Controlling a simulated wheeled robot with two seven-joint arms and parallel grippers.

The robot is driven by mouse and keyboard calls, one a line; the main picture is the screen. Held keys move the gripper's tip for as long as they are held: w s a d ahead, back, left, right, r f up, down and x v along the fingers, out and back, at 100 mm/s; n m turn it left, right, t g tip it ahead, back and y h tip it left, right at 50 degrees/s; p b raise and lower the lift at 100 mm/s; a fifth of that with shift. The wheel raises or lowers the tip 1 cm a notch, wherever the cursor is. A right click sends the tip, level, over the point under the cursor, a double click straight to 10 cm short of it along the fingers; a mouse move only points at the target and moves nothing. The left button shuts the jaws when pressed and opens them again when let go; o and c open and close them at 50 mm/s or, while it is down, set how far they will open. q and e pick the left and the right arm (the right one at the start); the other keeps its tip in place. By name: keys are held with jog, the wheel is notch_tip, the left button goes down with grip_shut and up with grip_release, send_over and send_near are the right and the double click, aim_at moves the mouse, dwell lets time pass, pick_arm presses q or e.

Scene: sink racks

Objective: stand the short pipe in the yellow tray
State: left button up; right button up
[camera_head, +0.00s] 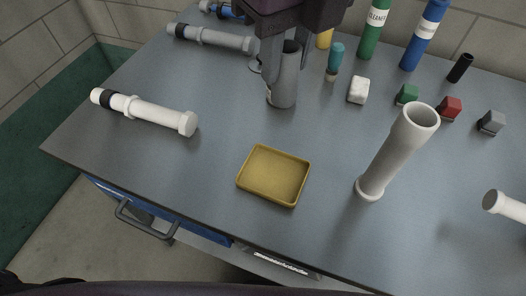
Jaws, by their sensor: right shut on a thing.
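The yellow tray (274,199) lies empty near the table's front edge. My right gripper (287,56) comes down from the top and is shut on a grey mug-like cylinder (283,92), upright at the tray's far side; a small loop shows at its left. A white pipe (389,158) with flared ends stands tilted in the picture to the right of the tray. A white pipe with a black band (146,112) lies at the left. A grey pipe (212,39) lies at the back left. I cannot tell which is called short. My left gripper is out of view.
Green (372,32) and blue (425,34) bottles stand at the back. A teal-topped bottle (335,62), white block (358,90), and green (407,94), red (449,107) and grey (491,122) blocks stand at the right. Another white pipe (508,207) is cut off at the right edge.

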aim_at(279, 91)
jog(key=shift+s+a, duration=0.15)
jog(key=shift+a, duration=0.1)
notch_tip(279, 91, down, 5)
jog(key=shift+s+f+b, duration=0.1)
jog(key=shift+s+b, duration=0.05)
jog(key=shift+b, duration=0.95)
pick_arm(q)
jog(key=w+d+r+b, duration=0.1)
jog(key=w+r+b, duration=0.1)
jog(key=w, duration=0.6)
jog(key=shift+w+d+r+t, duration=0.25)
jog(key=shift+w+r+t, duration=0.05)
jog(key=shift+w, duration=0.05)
pick_arm(e)
jog(key=shift+f, duration=7.25)
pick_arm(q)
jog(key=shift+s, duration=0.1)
pick_arm(e)
jog(key=shift+f, duration=0.15)
jog(key=o, duration=1)
jog(key=shift+c, duration=0.2)
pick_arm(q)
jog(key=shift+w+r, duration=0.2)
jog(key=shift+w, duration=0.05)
